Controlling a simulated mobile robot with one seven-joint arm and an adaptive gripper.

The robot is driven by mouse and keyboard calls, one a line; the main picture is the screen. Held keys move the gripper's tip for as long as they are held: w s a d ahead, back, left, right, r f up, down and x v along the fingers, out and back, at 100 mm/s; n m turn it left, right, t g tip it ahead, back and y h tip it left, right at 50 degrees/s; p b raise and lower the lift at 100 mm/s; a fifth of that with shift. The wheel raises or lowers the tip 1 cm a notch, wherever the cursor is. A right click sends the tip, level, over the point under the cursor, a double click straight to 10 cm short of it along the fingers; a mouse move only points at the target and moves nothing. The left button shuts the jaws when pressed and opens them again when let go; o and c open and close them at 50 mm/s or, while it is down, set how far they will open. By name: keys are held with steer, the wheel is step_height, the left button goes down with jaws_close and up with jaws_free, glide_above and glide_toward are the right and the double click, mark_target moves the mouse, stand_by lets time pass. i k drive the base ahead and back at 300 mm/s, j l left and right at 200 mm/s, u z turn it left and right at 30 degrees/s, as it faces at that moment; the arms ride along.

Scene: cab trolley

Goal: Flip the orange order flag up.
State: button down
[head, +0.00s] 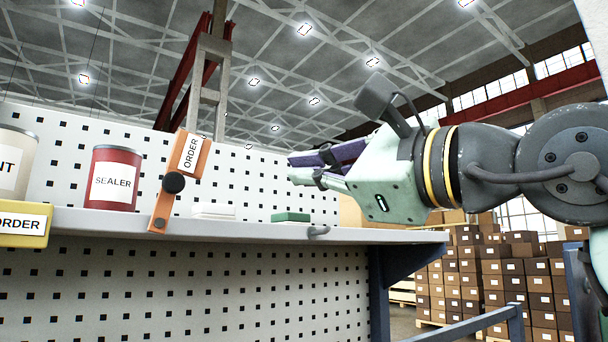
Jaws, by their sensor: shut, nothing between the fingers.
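The orange order flag (195,157) is on the front edge of the shelf, left of centre in the head view. It is an orange strip with a white ORDER label at its upper end and a dark round pivot knob in the middle. It stands up, tilted a little to the right, with its lower end over the shelf edge. My gripper (293,168) is to the right of the flag, above the shelf, pointing left. Its fingers are shut and empty, with a clear gap to the flag.
A red SEALER can (112,178) stands just left of the flag. A white block (214,210) and a green block (291,216) lie on the shelf (375,235). Perforated board stands behind.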

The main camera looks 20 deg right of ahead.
mark_target(189, 153)
steer(key=k+l, duration=0.75)
steer(key=k, duration=0.15)
